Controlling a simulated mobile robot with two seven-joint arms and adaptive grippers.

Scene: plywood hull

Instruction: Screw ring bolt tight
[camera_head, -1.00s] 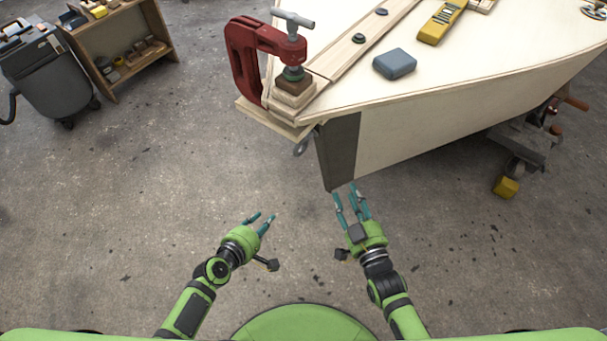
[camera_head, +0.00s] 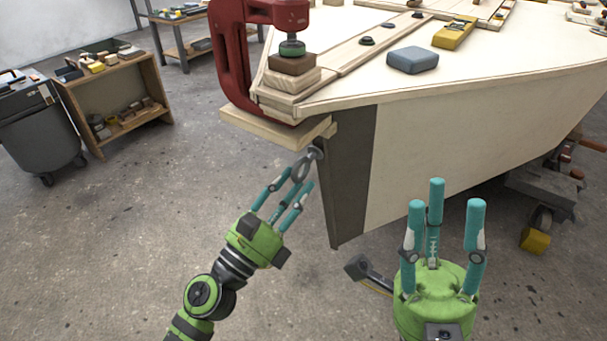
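The ring bolt (camera_head: 315,152) is a grey metal eye sticking out of the dark stem (camera_head: 346,185) of the plywood hull (camera_head: 425,160), just under the clamped wooden block. My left gripper (camera_head: 293,179) reaches up to it from below left. Its teal fingers are spread, with the tips close to the ring and partly overlapping it; I cannot tell whether they touch. My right gripper (camera_head: 444,200) is open and empty, fingers pointing up, in front of the hull's side and right of the stem.
A red clamp (camera_head: 236,65) grips wooden blocks (camera_head: 290,80) at the hull's tip, above the ring bolt. A blue-grey block (camera_head: 413,60) and a yellow tool (camera_head: 454,33) lie on the deck. A wooden shelf (camera_head: 115,95) and a dark bin (camera_head: 38,125) stand at left.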

